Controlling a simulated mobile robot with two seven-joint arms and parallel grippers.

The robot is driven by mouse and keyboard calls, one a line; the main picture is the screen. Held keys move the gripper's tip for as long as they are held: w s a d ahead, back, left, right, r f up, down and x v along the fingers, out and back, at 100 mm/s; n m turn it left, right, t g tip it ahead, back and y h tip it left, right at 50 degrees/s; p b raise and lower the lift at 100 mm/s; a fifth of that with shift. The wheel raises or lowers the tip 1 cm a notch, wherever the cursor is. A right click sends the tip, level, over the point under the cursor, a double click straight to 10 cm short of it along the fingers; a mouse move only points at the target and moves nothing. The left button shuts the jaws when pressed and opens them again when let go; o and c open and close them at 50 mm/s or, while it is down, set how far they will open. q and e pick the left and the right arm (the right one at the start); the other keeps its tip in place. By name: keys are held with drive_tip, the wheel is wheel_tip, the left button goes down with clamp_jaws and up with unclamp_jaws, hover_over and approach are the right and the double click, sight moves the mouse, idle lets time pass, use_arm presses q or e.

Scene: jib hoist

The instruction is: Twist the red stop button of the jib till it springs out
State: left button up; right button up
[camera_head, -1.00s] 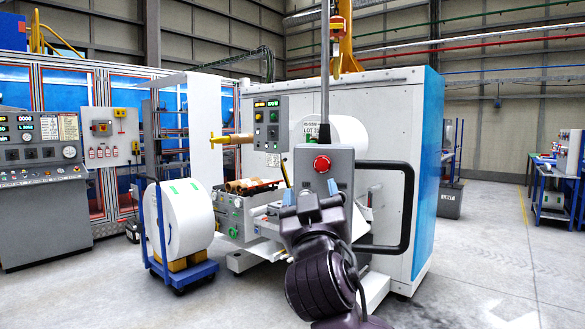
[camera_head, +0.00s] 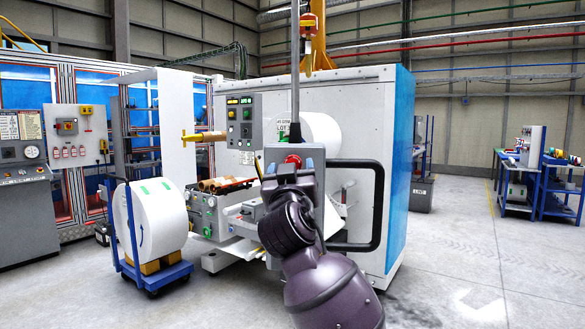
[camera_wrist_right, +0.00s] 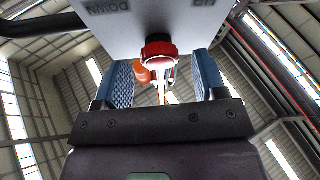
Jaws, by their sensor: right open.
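The red stop button (camera_head: 293,160) is on the front of the grey jib control box (camera_head: 317,155), below a vertical pole. My right gripper (camera_head: 289,170) is at the front of the box and partly hides the button. In the right wrist view, the red button (camera_wrist_right: 159,48) sticks out from the box's face (camera_wrist_right: 150,18). My open right gripper (camera_wrist_right: 164,72) has its blue-padded fingers pointing at the box, one on either side of the button's line, with visible gaps. Whether the button is pressed in or out cannot be told. My left gripper is not in view.
A black tube handle (camera_head: 380,205) loops out to the right of the box. Behind stands a white and blue machine (camera_head: 370,110). A white roll on a blue cart (camera_head: 160,275) is at the left.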

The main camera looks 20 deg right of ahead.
drive_tip(key=shift+w+d+r, duration=0.2)
drive_tip(key=shift+w+r, duration=0.05)
drive_tip(key=shift+w, duration=0.25)
drive_tip(key=shift+c, duration=0.4)
drive_tip(key=c, duration=0.8)
use_arm(q)
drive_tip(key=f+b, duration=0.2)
drive_tip(key=b, duration=0.1)
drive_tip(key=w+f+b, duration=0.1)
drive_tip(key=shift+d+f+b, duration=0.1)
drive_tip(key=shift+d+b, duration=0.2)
drive_tip(key=shift+b, duration=0.1)
use_arm(e)
drive_tip(key=m+g+h, duration=0.1)
drive_tip(key=m+h, duration=0.1)
drive_tip(key=m, duration=0.2)
drive_tip(key=m+g+h, duration=0.1)
drive_tip(key=m+h, duration=0.1)
drive_tip(key=m, duration=0.3)
drive_tip(key=shift+a, duration=0.2)
drive_tip(key=shift+c, duration=0.2)
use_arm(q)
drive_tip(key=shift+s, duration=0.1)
use_arm(e)
drive_tip(key=shift+r+m+g, duration=0.15)
drive_tip(key=shift+m+g, duration=0.15)
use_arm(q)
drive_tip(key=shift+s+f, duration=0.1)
